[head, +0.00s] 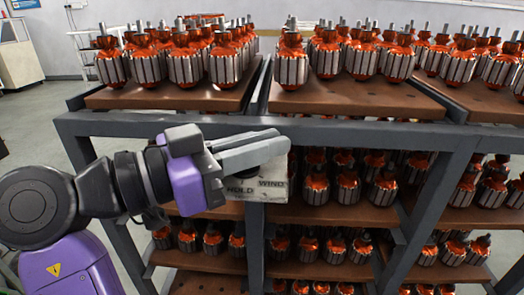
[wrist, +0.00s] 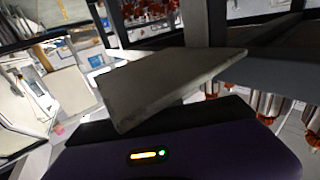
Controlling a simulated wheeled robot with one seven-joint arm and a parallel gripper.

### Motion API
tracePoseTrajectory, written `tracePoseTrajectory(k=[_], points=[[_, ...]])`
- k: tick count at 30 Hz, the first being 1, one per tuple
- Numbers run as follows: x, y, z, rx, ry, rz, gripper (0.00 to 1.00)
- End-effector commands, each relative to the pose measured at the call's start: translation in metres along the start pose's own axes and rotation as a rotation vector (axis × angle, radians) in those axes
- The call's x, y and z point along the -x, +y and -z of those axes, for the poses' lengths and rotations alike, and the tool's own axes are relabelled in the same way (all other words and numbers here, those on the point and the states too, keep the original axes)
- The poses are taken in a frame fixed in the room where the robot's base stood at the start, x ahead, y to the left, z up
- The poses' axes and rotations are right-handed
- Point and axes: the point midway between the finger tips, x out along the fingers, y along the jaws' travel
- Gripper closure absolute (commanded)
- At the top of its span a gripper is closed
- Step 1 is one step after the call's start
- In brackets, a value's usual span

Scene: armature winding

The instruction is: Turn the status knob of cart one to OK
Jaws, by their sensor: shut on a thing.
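The status plate (head: 270,190) of the cart is pale, with the words HOLD and WIND showing on it. It is fixed to the cart's front frame in the head view. A dark knob (head: 243,173) shows in part just under my gripper's fingers. My gripper (head: 278,148) reaches in from the left and its grey fingers are shut on the knob. The fingers hide most of the knob, its pointer and the upper part of the plate. In the wrist view a grey finger (wrist: 170,82) fills the middle and the knob cannot be made out.
The cart's grey frame (head: 350,133) carries brown shelves (head: 330,101) with many copper-wound armatures (head: 290,60) on top and below. More armatures stand on the right. Open floor (head: 30,115) lies at the left, with a white cabinet (head: 18,55) behind.

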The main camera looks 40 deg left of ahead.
Motion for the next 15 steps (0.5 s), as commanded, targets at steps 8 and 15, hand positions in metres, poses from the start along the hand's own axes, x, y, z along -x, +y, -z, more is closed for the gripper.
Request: tracePoseTrajectory(k=[8, 15], points=[[-0.0003, 0.0022, -0.0015, 0.001, -0.003, -0.078, 1.0], [-0.0003, 0.0031, -0.0013, 0.001, -0.003, -0.092, 1.0]])
